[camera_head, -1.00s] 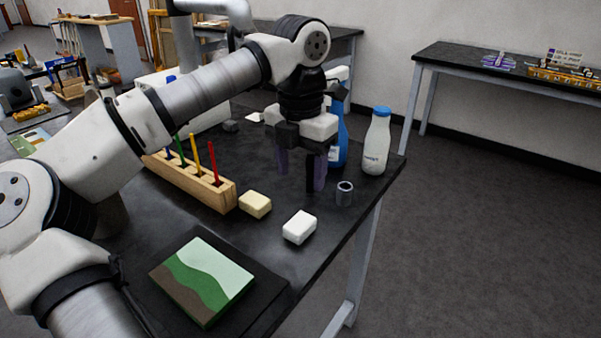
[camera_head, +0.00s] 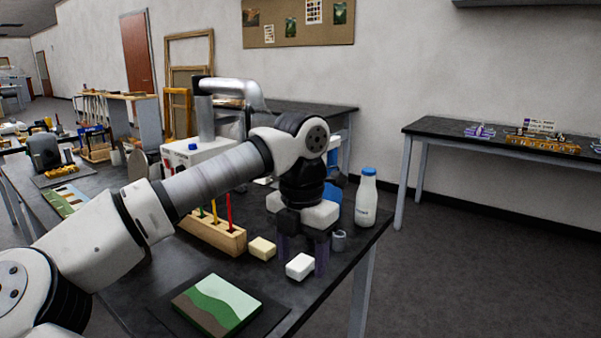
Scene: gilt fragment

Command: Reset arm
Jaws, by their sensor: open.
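My arm reaches in from the lower left, over the black table (camera_head: 180,262). A pale yellow block (camera_head: 262,248) lies to the left. Whether the fingertips touch the table is hard to tell.
A wooden rack (camera_head: 215,235) with coloured sticks stands left of the gripper. A white bottle (camera_head: 366,197) with a blue cap stands to its right, near the table edge. A green landscape picture (camera_head: 217,304) lies in front. A side table (camera_head: 480,140) stands at right.

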